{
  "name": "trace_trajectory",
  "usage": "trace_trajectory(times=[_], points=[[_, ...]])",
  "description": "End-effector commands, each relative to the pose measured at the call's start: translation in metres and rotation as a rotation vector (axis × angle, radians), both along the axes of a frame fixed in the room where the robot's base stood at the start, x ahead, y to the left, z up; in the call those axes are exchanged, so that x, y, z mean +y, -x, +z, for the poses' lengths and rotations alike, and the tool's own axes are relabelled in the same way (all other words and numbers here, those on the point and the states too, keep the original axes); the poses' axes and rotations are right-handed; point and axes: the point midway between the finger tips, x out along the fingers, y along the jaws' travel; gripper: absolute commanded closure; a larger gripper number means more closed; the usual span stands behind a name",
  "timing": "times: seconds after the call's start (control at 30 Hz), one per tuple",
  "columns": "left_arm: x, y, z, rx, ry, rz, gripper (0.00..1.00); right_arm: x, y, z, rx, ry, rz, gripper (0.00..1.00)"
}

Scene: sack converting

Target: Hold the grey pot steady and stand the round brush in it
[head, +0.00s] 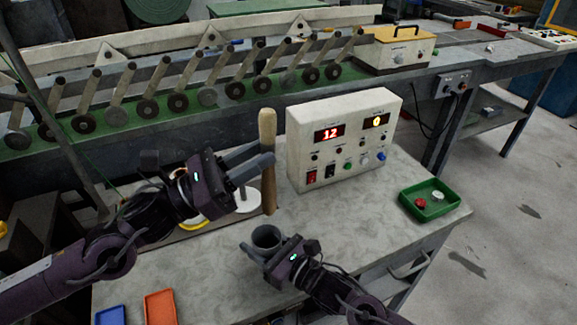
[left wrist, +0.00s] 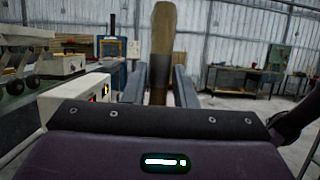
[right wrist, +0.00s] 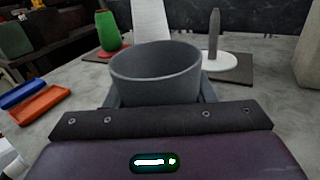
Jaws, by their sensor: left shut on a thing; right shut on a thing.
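The round brush (head: 268,135), a long tan wooden piece, is upright in my left gripper (head: 262,164), which is shut on it. In the left wrist view the brush (left wrist: 163,35) rises between the fingers, with a dark band lower down. In the head view its lower end shows just above the grey pot (head: 266,234), apart from it; the depth between them is unclear. My right gripper (head: 270,250) is shut on the pot, which stands upright on the table. In the right wrist view the pot (right wrist: 155,75) has an open rim and no brush in it.
A cream control box (head: 345,140) stands right of the brush. A white disc with a grey peg (right wrist: 214,50) is beyond the pot. A green tray (head: 428,207) with small knobs is at right. Orange (head: 160,306) and blue (head: 110,316) trays lie front left.

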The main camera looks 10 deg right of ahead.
Motion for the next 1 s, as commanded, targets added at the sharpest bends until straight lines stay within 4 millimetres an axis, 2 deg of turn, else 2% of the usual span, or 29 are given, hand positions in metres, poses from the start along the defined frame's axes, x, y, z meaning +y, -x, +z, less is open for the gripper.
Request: trace_trajectory(times=[0.1, 0.27, 1.0], points=[[0.011, 0.001, 0.003, -0.009, 0.033, 0.031, 1.00, 0.000, 0.000, 0.000, 0.000, 0.000, 0.000, 0.73], [0.013, 0.000, -0.001, -0.011, 0.041, 0.038, 1.00, 0.000, 0.000, 0.000, 0.000, 0.000, 0.000, 0.73], [0.013, 0.000, -0.059, -0.010, 0.039, 0.038, 1.00, 0.000, 0.000, 0.000, 0.000, 0.000, 0.000, 0.73]])
